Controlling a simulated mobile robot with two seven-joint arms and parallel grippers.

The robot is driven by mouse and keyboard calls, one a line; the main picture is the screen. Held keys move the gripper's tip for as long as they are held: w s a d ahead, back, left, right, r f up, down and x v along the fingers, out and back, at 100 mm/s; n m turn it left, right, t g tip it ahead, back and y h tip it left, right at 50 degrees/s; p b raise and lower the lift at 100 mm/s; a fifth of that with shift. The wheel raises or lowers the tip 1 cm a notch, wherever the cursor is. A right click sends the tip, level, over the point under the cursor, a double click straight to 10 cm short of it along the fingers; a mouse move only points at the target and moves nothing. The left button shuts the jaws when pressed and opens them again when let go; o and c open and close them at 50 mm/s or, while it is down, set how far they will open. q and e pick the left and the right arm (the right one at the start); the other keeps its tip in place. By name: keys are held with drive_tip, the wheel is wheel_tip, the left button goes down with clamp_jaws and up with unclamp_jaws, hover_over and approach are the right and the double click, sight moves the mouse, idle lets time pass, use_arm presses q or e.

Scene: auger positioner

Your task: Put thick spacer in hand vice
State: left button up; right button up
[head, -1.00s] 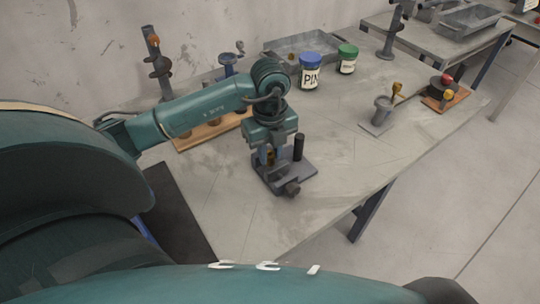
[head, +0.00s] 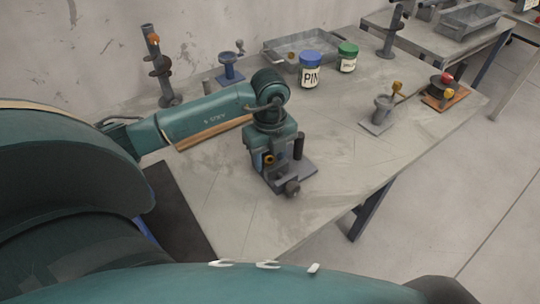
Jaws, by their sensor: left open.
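The hand vice (head: 291,187) is a grey-blue block with a flat plate, a round screw knob at its near end and a dark upright post. It stands on the table left of the middle. My left gripper (head: 266,163) points down directly over the vice and is open. A small brass ring-like piece (head: 268,159), which looks like the thick spacer, shows low between the fingers at the vice. The gripper hides most of it, and I cannot tell how fully it sits in the vice. My right gripper is out of view.
A wooden strip (head: 212,131) lies behind my left forearm, mostly hidden. Blue-lidded (head: 311,70) and green-lidded (head: 347,58) jars stand by a grey metal tray (head: 290,50). A grey cup stand (head: 381,112) and an orange-based fixture (head: 441,92) are at right. The table front is clear.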

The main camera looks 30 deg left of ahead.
sight(270, 159)
use_arm(q)
wheel_tip(270, 159, up, 12)
drive_tip(key=shift+r, duration=0.15)
idle(0.3)
drive_tip(key=shift+s, duration=0.1)
idle(0.4)
